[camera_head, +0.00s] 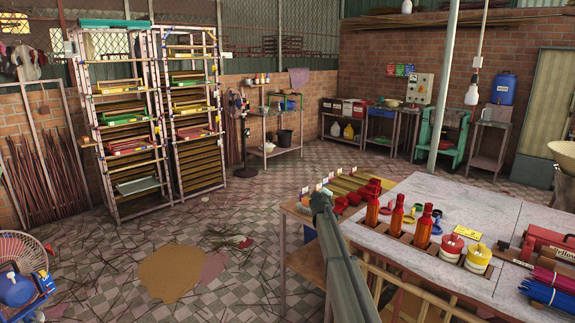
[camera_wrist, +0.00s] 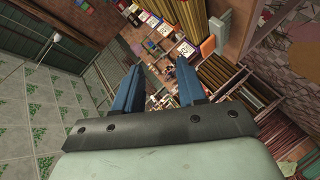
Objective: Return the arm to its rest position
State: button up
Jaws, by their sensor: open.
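In the wrist view my gripper (camera_wrist: 158,80) shows two blue fingers standing apart with a clear gap between them. Nothing is held between them. In the head view my grey-green arm (camera_head: 345,260) rises from the bottom edge and passes in front of the left edge of the worktable (camera_head: 390,208). The fingers cannot be made out in the head view. The wrist view is tilted and looks out across the room, with shelves and brick wall beyond the fingers.
The worktable carries red-orange bottles (camera_head: 372,212), a red-and-white jar (camera_head: 451,245), a yellow-and-white jar (camera_head: 478,258) and a bundle of blue sticks (camera_head: 548,291). Drying racks (camera_head: 124,125) stand at the left. A fan (camera_head: 18,285) is at lower left. The tiled floor between is mostly open.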

jog(key=s+d+f+m+g, duration=0.25)
jog(key=s+f+g, duration=0.25)
jog(key=s+f, duration=1.65)
jog(key=s+d+f+m+g, duration=0.1)
jog(key=s+f+m+g, duration=0.3)
jog(key=s+f, duration=1.7)
jog(key=s+f+g+y, duration=0.1)
jog(key=s+f+g, duration=0.2)
jog(key=s+f, duration=0.5)
jog(key=s+f+g, duration=0.3)
jog(key=s, duration=0.9)
jog(key=s+a+m+g+y, duration=0.1)
jog(key=s+m+g, duration=0.2)
jog(key=s, duration=2.2)
jog(key=g, duration=0.3)
jog(key=shift+s+a+y, duration=0.15)
jog(key=shift+s+y, duration=0.15)
jog(key=shift+s, duration=0.1)
